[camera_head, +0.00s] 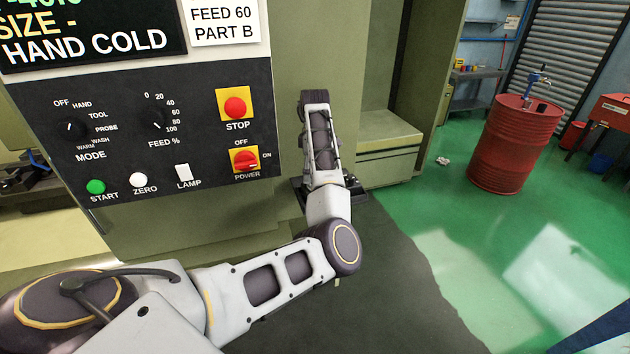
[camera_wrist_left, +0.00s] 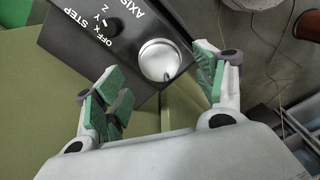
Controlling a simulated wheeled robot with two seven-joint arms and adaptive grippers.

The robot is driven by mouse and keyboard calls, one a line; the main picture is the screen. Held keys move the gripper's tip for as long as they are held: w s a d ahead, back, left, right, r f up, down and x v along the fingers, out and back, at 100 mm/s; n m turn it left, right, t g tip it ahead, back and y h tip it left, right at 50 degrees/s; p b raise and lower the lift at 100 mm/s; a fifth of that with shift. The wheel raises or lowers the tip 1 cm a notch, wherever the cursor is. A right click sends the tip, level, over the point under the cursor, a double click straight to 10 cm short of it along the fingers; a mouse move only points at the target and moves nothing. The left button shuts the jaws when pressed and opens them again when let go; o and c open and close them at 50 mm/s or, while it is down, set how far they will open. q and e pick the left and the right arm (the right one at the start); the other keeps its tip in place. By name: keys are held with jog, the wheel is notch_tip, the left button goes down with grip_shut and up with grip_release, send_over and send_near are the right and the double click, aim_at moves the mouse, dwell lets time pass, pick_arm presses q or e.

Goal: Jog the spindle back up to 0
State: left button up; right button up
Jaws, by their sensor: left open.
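In the left wrist view, a dark box lettered AXIS and STEP carries a round silver knob (camera_wrist_left: 160,60) and a small black axis selector (camera_wrist_left: 112,25) marked OFF, X, Y, Z. My left gripper (camera_wrist_left: 158,75) is open, its green-padded fingers on either side of the silver knob with gaps visible. In the head view my left forearm covers the middle, and I cannot make out the gripper there. The machine's display (camera_head: 90,30) is cut off at the top; a partly cropped number like -40 shows in green, above "HAND COLD". My right gripper is not in view.
The control panel (camera_head: 200,125) holds mode and feed dials, a red STOP button (camera_head: 236,107), a red power switch (camera_head: 246,160), a green START button (camera_head: 95,187) and a white ZERO button (camera_head: 138,180). A red drum (camera_head: 512,145) stands on the open green floor at right.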

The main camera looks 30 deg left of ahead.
pick_arm(q)
jog(key=shift+f+p, duration=0.3)
jog(key=shift+f, duration=1.45)
jog(key=shift+c, duration=0.4)
jog(key=c, duration=1)
